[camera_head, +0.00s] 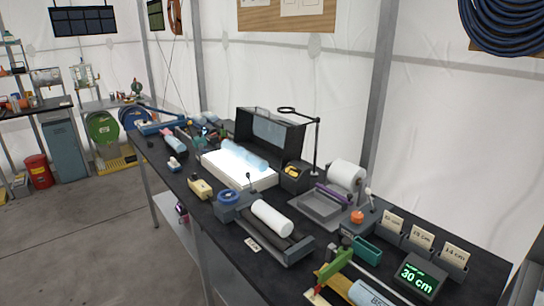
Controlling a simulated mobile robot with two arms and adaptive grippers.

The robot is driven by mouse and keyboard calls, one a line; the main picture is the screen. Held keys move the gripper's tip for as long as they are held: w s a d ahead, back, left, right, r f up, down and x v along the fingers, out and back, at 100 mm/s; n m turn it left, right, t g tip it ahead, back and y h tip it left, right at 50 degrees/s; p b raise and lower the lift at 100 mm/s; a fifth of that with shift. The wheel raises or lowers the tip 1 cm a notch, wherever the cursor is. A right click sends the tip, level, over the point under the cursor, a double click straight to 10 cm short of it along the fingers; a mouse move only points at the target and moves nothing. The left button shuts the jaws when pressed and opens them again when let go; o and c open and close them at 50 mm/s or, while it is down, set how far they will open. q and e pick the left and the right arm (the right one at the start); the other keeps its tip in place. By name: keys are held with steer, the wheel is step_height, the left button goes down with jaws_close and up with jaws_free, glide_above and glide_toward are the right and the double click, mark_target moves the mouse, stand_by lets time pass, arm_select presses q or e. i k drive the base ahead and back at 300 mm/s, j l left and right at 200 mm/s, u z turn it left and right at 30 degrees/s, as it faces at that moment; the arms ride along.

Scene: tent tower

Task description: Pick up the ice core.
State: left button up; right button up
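Several cylinders could be the ice core, and I cannot tell which one is meant. A pale blue, translucent cylinder (243,155) lies on the lit white box (240,179) in the middle of the long black bench. A white cylinder (272,218) lies on a dark grey cradle device (282,248) nearer to me. A light blue cylinder (368,293) with dark lettering lies at the bottom edge, partly cut off. A smaller blue cylinder (176,145) lies farther along the bench. Neither of my grippers is in view.
The black bench (235,245) is crowded. A display reading 30 cm (418,280), labelled bins (422,241), a green clamp (336,262), a paper roll (346,176) and a magnifier stand (317,150) stand on it. Grey floor (90,245) is free at left.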

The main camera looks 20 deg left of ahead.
mark_target(261, 165)
steer(key=i+j+z, duration=0.1)
steer(key=j, duration=0.45)
steer(key=i+j+z, duration=0.1)
steer(key=j, duration=0.5)
steer(key=i+j+z, duration=0.1)
steer(key=j, duration=0.5)
steer(key=i+j+z, duration=0.1)
steer(key=j, duration=0.5)
steer(key=i+j, duration=0.2)
steer(key=j, duration=0.45)
steer(key=z, duration=0.05)
